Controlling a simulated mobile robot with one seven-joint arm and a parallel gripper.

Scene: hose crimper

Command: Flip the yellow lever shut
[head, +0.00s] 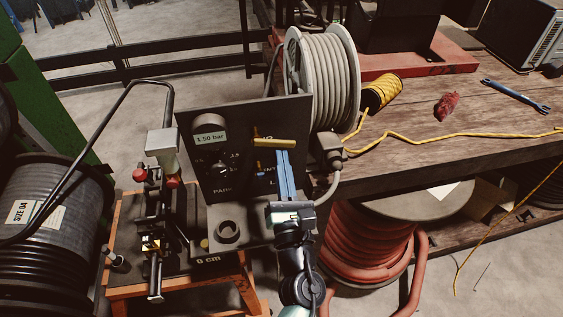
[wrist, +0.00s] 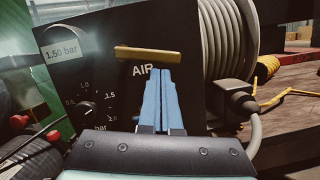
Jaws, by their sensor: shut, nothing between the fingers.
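The yellow lever (head: 274,142) is on the dark upright panel (head: 205,180) of the crimper and lies roughly horizontal. In the wrist view the lever (wrist: 147,54) sits above the word AIR, just above my fingertips. My gripper (head: 283,153) has blue fingers pressed together, pointing up at the panel just below the lever. In the wrist view the closed fingers (wrist: 160,74) hold nothing. I cannot tell whether the fingertips touch the lever.
A gauge (head: 210,138) reading 1.50 bar and a dial (head: 220,168) are left of the lever. A hose reel (head: 325,75) and a grey plug with cable (head: 329,150) stand close on the right. A wooden bench (head: 420,150) extends right.

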